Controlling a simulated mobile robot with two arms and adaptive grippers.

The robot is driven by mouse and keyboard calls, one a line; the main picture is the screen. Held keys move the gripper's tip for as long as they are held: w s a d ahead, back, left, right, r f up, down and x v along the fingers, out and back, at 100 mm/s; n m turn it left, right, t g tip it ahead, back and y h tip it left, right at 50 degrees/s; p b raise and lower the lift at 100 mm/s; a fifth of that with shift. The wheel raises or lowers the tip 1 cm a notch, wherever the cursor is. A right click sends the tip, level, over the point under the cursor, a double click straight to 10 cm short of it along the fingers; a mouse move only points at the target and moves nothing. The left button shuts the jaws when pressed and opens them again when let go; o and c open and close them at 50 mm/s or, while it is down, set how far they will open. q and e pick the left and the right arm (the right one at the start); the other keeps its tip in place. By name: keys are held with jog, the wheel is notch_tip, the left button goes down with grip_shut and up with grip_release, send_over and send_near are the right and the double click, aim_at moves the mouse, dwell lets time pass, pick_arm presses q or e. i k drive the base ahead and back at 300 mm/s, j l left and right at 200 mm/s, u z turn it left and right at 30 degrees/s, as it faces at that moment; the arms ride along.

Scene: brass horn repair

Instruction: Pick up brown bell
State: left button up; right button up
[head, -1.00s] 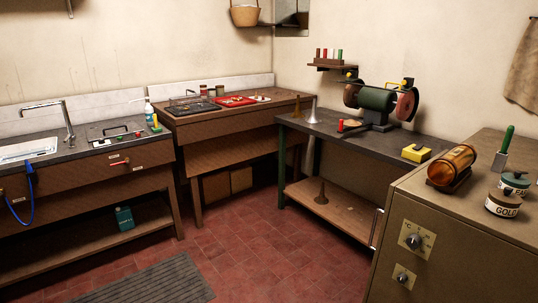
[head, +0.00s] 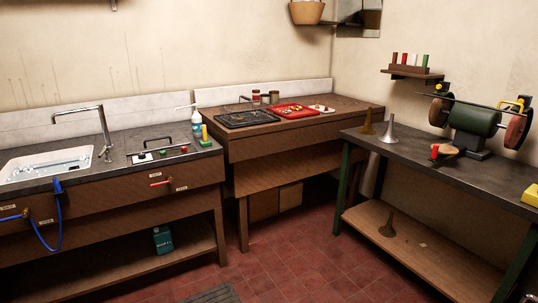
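A dark brown, flared bell (head: 387,228) stands wide end down on the lower wooden shelf of the right bench. A golden-brown bell (head: 368,124) stands on the bench top near its left corner. A silver bell (head: 388,131) stands close beside it, slightly nearer. Neither of my grippers is in view.
The dark bench top (head: 440,155) holds a grinder (head: 474,121) and a red-tipped tool. A small pale piece lies on the lower shelf (head: 430,262). A sink (head: 50,164) and a wooden bench with a red tray (head: 293,111) stand left. Red tiled floor (head: 300,260) lies open between.

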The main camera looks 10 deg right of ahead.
aim_at(388, 230)
jog(key=i+l+z, duration=0.15)
jog(key=i+z, duration=0.25)
jog(key=i, duration=0.2)
jog(key=i+z, duration=0.4)
jog(key=i, duration=0.2)
jog(key=i+j+z, duration=0.2)
jog(key=i+z, duration=0.2)
jog(key=i, duration=0.2)
